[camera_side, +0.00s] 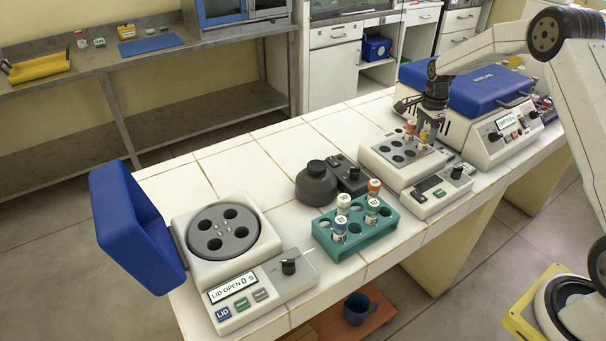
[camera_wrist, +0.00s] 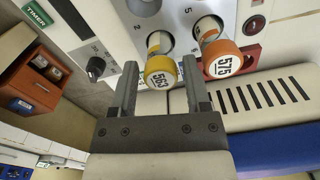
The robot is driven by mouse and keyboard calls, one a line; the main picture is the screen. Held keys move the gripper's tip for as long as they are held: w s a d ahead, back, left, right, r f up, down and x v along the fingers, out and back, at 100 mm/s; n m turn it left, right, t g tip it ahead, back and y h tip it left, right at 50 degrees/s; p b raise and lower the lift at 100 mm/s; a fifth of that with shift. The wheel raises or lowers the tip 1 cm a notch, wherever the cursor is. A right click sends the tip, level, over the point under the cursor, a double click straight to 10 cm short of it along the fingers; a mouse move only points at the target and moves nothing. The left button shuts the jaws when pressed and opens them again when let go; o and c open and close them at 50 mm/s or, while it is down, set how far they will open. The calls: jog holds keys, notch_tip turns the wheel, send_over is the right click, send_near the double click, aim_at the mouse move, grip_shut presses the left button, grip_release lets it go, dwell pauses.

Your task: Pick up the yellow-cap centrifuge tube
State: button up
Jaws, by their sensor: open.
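The yellow-cap centrifuge tube (camera_wrist: 160,71), marked 563, stands in a hole of the white heating block (camera_side: 376,157). It also shows in the side view (camera_side: 424,134), partly hidden by my gripper. My gripper (camera_wrist: 160,64) is open, with one finger on each side of the yellow cap in the wrist view. Whether the fingers touch the cap cannot be told. In the side view my gripper (camera_side: 430,118) is low over the back end of the block. An orange-cap tube (camera_wrist: 221,58), marked 575, stands close beside it in the same block, just outside my right finger.
A teal rack (camera_side: 322,240) holds several tubes with orange, green, white and blue caps. An open centrifuge (camera_side: 222,230), a dark vortex mixer (camera_side: 316,184) and a blue-lidded machine (camera_side: 465,85) stand on the tiled bench. Clear tiles lie behind the mixer.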

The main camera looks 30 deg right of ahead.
aim_at(422, 146)
jog(key=shift+f, duration=1.35)
grip_shut()
